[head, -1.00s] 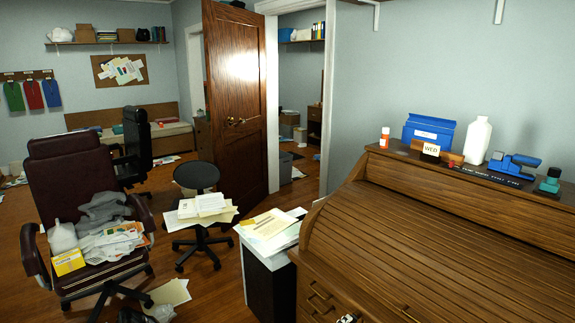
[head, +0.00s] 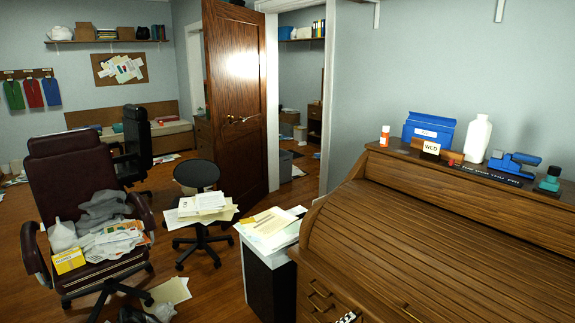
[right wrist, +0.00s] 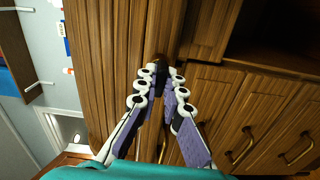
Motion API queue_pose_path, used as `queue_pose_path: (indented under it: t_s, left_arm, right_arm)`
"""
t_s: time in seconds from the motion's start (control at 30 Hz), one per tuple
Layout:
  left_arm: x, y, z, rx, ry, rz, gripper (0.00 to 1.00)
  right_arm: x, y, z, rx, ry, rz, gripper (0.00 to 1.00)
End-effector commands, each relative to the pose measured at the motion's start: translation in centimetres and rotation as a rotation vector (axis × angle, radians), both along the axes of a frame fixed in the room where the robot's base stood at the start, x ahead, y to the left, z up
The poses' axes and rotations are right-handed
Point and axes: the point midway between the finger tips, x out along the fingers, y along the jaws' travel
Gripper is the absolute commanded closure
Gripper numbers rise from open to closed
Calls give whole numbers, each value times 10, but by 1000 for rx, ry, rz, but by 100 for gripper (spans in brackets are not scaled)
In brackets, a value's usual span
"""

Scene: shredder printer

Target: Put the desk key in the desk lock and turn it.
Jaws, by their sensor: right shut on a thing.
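The wooden roll-top desk (head: 430,240) fills the lower right of the head view. Only the tip of my right gripper (head: 347,317) shows at the bottom edge there, by the desk's front. In the right wrist view my right gripper (right wrist: 160,82) points at the desk's wooden front, its purple-padded fingers closed together at the tips. A small dark piece (right wrist: 158,62) shows at the fingertips, apparently the desk key, mostly hidden between them. The desk lock cannot be made out; the fingertips cover that spot. I cannot tell whether the key is in it. My left gripper is out of view.
Drawers with brass handles (right wrist: 243,143) lie right of the fingers in the right wrist view. On the desk top stand a blue box (head: 428,131), a white bottle (head: 477,139) and a blue tool (head: 513,163). A paper-topped cabinet (head: 268,262) stands left of the desk.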

Motion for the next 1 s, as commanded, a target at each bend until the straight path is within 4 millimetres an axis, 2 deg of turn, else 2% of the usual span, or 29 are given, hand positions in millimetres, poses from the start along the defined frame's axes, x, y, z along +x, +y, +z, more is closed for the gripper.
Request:
queue_pose_path:
  t_s: [0.3, 0.73, 1.0]
  left_arm:
    - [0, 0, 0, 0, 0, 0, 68]
    - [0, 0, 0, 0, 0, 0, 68]
    - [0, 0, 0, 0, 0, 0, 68]
  right_arm:
    - [0, 0, 0, 268, -342, 0, 100]
    - [0, 0, 0, 323, -412, 0, 100]
    - [1, 1, 0, 558, -714, 0, 100]
